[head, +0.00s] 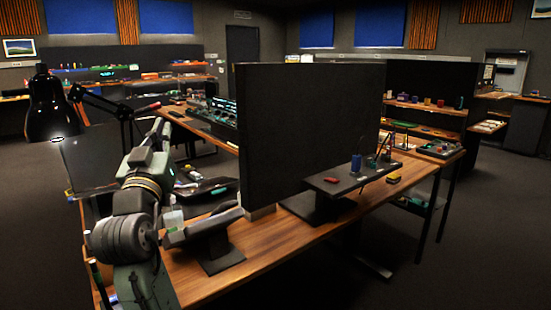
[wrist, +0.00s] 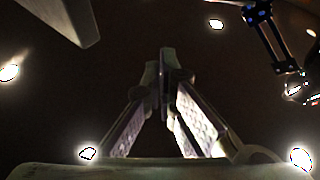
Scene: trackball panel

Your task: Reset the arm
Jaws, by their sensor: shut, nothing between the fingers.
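My arm rises at the left of the head view, in front of the wooden desk (head: 290,255). In the wrist view my gripper (wrist: 163,62) has its two fingers together at the tips, with nothing held between them. Its fingertips cannot be made out clearly in the head view. No object is touching the fingers in the wrist view. The trackball itself is too small or hidden to make out.
A large black divider panel (head: 300,135) stands on the desk. A black lamp (head: 45,105) is at the left, near my arm. A raised black shelf (head: 345,178) holds small items. A pale slab (wrist: 65,18) shows in the wrist view. Open floor lies at right.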

